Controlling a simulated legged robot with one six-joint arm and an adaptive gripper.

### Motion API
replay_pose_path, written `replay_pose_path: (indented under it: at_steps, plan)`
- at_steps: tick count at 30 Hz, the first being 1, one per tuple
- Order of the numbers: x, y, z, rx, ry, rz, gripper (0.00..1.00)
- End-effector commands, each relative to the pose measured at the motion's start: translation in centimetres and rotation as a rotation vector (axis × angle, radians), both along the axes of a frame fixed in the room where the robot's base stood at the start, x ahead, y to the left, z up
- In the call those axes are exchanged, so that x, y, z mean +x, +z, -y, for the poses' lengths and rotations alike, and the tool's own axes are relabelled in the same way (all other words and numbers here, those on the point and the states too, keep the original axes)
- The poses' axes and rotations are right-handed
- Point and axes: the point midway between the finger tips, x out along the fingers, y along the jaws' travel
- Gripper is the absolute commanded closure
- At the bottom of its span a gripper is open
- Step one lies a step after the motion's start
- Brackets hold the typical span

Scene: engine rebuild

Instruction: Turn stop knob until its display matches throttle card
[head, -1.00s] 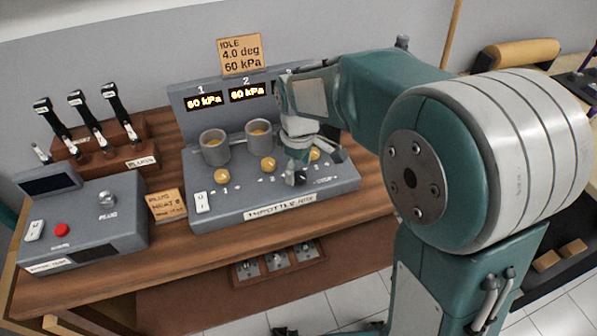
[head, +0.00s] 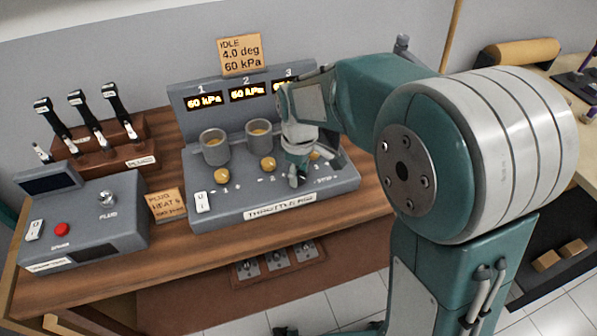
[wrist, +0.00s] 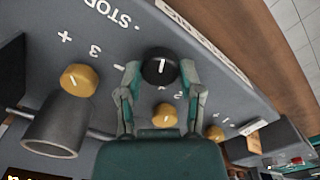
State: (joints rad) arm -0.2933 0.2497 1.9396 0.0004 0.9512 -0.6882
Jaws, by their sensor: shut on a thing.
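The throttle card (head: 241,57) stands upright behind the throttle rig (head: 235,212) and reads IDLE, 4.0 deg, 60 kPa. My gripper (head: 297,180) is over the right front of the rig. In the wrist view, my gripper (wrist: 160,80) is shut on the black stop knob (wrist: 160,66), a fingertip on each side. The knob has a pale pointer line, and STOP is printed near it. Displays 1 (head: 205,101) and 2 (head: 247,92) read 60 kPa. Display 3 is mostly hidden by my arm. I cannot see a degree display for the stop knob.
Yellow knobs (head: 222,176) and grey cups (head: 215,147) stand close to my gripper on the rig. A plug tester (head: 80,225) and a lever block (head: 105,150) are at the left. A small plug card (head: 166,205) stands between tester and rig.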

Motion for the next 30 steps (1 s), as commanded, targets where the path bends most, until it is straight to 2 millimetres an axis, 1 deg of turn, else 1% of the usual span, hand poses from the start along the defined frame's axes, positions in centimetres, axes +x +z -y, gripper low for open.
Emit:
replay_pose_path:
  at_steps: [8, 21, 30]
  plan:
    - [-0.05, -0.19, 0.02, -0.002, -0.129, -0.002, 1.00]
    - [-0.11, -0.25, 0.01, -0.003, -0.512, -0.004, 1.00]
    - [-0.16, -0.29, 0.00, -0.004, -0.725, -0.006, 1.00]
